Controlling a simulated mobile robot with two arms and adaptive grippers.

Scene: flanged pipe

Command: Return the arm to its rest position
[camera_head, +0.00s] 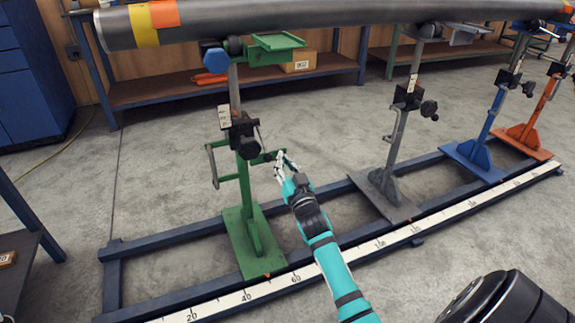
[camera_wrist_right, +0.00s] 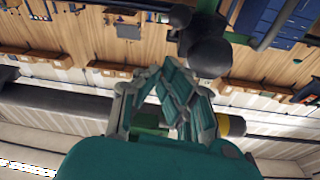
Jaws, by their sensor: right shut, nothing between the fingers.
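My right arm, teal and black, reaches up from the bottom of the head view. Its gripper (camera_head: 284,166) is shut and empty, just right of the green stand's (camera_head: 248,190) post near a black knob (camera_head: 270,156); I cannot tell whether they touch. In the right wrist view the gripper's linked fingers (camera_wrist_right: 170,75) are closed together, with a dark round knob (camera_wrist_right: 210,57) beyond them. A grey pipe (camera_head: 290,27) with orange and yellow bands lies across the stands at the top of the head view. My left gripper is not in view.
The stands sit on a blue floor rail frame with a white measuring scale (camera_head: 370,246). A grey stand (camera_head: 385,185), a blue stand (camera_head: 475,155) and an orange stand (camera_head: 530,135) are to the right. Benches stand behind.

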